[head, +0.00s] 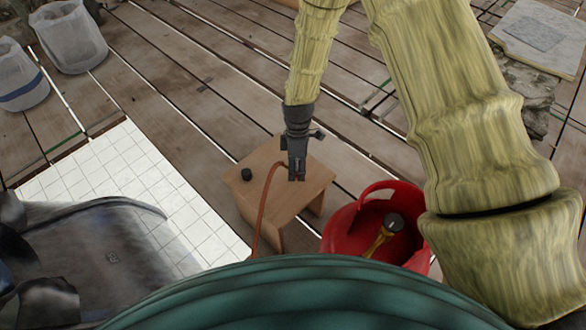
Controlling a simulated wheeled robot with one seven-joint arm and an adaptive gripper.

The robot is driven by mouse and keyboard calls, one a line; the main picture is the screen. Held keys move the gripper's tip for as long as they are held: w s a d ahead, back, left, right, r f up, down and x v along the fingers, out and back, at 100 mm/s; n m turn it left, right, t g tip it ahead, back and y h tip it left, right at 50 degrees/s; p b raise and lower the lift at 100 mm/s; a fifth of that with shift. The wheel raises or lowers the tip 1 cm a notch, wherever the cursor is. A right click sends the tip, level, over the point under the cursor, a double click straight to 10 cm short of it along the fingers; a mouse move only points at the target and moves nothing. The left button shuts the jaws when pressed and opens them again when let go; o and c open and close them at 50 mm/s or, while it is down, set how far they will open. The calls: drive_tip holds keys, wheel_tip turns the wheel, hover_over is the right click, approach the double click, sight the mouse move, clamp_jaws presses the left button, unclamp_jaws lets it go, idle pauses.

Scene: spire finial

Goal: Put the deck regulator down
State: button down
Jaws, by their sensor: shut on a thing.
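My gripper (297,172) points down over a small wooden stool (262,200) and is shut. It holds the deck regulator, which is mostly hidden by the dark fingers, so its shape is hard to make out. An orange-brown hose (267,195) arcs from beside the fingertips down over the stool's front edge. I cannot tell whether the held thing touches the stool top. A small black round piece (246,174) sits on the left part of the stool top.
A red tub (338,229) stands right of the stool, holding a brass piece with a black knob (394,222). Two pale bins (70,40) (20,85) stand far left. Bare planks (180,85) lie behind the stool.

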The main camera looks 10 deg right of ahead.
drive_tip(key=w, duration=0.4)
drive_tip(key=shift+f+b, duration=0.2)
drive_tip(key=shift+b, duration=0.1)
drive_tip(key=shift+w+b+x, duration=0.2)
drive_tip(key=shift+b+x, duration=0.2)
drive_tip(key=shift+x, duration=0.45)
drive_tip(key=shift+w+b+x, duration=0.15)
drive_tip(key=shift+b+x, duration=0.2)
drive_tip(key=shift+x, duration=0.5)
drive_tip(key=shift+d, duration=0.1)
drive_tip(key=shift+s+f, duration=0.1)
drive_tip(key=shift+c, duration=1.6)
unclamp_jaws()
drive_tip(key=p+v, duration=0.3)
drive_tip(key=v, duration=0.9)
drive_tip(key=shift+p, duration=0.35)
